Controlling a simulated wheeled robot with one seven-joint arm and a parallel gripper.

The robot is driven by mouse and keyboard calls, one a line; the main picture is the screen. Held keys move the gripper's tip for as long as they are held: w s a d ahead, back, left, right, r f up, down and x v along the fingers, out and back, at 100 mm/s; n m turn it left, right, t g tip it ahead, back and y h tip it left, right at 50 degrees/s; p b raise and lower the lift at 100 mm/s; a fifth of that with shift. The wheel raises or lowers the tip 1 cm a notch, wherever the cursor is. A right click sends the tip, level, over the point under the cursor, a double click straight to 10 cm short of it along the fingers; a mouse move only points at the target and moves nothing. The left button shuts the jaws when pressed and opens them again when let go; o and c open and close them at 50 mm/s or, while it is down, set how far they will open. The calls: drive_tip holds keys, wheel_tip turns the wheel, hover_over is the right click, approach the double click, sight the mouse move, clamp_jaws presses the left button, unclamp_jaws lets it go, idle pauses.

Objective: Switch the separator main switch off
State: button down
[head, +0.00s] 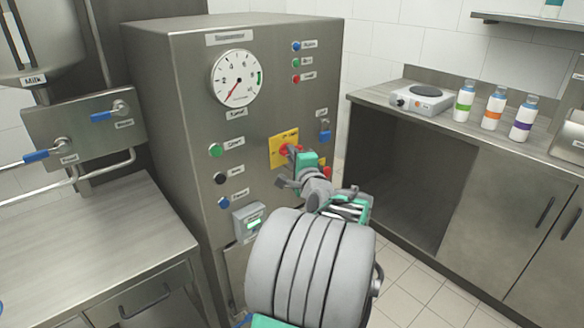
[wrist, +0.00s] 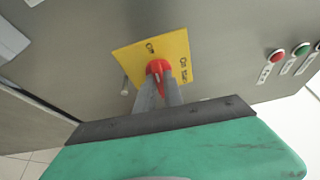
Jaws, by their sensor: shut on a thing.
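The separator main switch is a red rotary handle (head: 284,149) on a yellow plate (head: 278,143), on the front of the steel separator cabinet (head: 180,110). In the wrist view the red handle (wrist: 158,68) sits on the yellow plate (wrist: 180,52), which carries small labels near its upper and right parts. My gripper (wrist: 160,78) has its two grey fingers closed on either side of the red handle. In the head view my gripper (head: 291,153) reaches the plate from the right and partly covers the handle. The handle's exact pointing is hard to read.
Green, black and blue buttons (head: 220,178) lie left of the switch, with a gauge (head: 237,78) above. A padlock (head: 325,133) hangs to the right. A counter with a hotplate (head: 420,98) and bottles stands at the right. A steel table (head: 90,245) is at the left.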

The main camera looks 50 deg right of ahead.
drive_tip(key=shift+n+b, duration=0.5)
drive_tip(key=shift+b, duration=0.1)
drive_tip(key=c, duration=1.5)
unclamp_jaws()
drive_tip(key=shift+o, duration=0.2)
drive_tip(key=v, duration=0.8)
drive_tip(key=shift+f, duration=0.2)
drive_tip(key=shift+w, duration=0.15)
